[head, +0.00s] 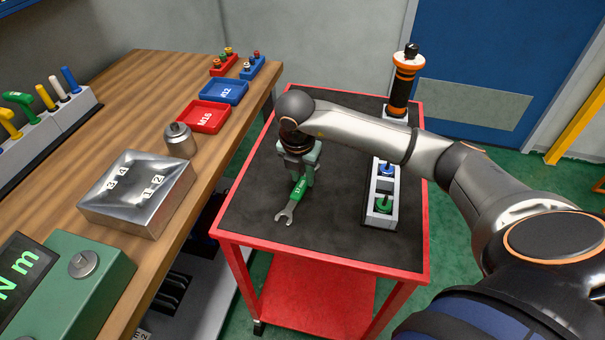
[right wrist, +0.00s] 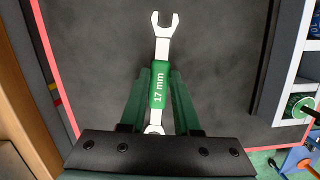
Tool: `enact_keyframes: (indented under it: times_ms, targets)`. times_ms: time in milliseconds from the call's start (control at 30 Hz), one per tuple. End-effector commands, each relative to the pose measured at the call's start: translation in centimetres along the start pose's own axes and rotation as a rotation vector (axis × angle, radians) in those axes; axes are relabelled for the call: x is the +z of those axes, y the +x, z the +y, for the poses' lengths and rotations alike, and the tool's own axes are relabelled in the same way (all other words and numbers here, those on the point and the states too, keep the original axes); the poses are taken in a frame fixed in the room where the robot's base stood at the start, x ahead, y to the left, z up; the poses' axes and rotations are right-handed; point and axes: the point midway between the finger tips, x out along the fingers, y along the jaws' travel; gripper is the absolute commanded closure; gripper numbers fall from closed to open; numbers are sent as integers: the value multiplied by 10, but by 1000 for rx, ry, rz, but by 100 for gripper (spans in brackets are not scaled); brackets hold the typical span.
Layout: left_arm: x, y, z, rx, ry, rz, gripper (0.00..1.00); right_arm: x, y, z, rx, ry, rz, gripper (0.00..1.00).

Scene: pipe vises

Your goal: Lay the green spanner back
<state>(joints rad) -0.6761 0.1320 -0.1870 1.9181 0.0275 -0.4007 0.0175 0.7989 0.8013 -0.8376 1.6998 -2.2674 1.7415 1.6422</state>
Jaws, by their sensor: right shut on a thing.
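The green spanner (head: 296,196), with a grey open-ended head, is at the red cart's dark top (head: 260,195). It also shows in the right wrist view (right wrist: 159,84), where its green grip reads "17 mm" and its open jaw points away from the gripper. My right gripper (head: 301,178) points down and is shut on the spanner's green grip; its fingers also show in the right wrist view (right wrist: 159,98). I cannot tell whether the spanner touches the cart top or is just above it. Its near end is partly hidden by the gripper. My left gripper is not in view.
A pale rack (head: 381,218) with blue and green spools stands on the cart's right side. An orange and black tool (head: 405,80) stands upright at the back. The wooden bench (head: 150,95) at left holds trays and a metal box (head: 136,205). The cart's front is clear.

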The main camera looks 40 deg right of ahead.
Motion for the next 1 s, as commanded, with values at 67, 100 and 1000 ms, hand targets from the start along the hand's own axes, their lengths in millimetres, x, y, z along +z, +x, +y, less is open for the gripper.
enact_keyframes:
  times_ms: [67,100,1000]
  targets:
    - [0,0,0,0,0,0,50,0,0,0,0,0,0,100]
    - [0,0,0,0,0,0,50,0,0,0,0,0,0,100]
    - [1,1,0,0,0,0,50,-1,2,0,-1,0,1,35]
